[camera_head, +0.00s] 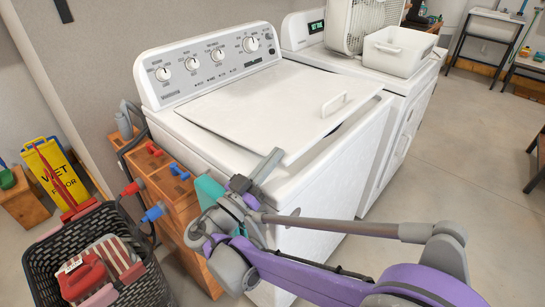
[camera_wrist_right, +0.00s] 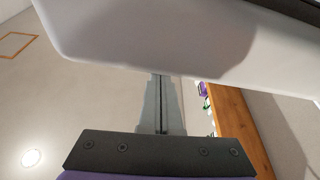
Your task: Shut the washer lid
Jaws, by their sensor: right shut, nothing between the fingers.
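The white washer (camera_head: 330,185) stands in the middle of the head view, its control panel with knobs at the back. Its white lid (camera_head: 265,100) is low but not flush: the front edge stands a little above the top, with a dark gap under it. A handle (camera_head: 334,104) sits near the lid's right edge. My right gripper (camera_head: 275,158) is shut and empty at the lid's near front corner; contact is unclear. In the wrist view its closed fingers (camera_wrist_right: 155,100) reach to the edge of a white panel (camera_wrist_right: 150,40), apparently the lid. My left gripper is not in view.
A second white machine (camera_head: 400,95) stands close on the right, with a white bin (camera_head: 397,50) and a box fan (camera_head: 365,22) on top. A wooden cabinet (camera_head: 170,190) with hoses and a dark laundry basket (camera_head: 95,255) stand left. Floor at right is open.

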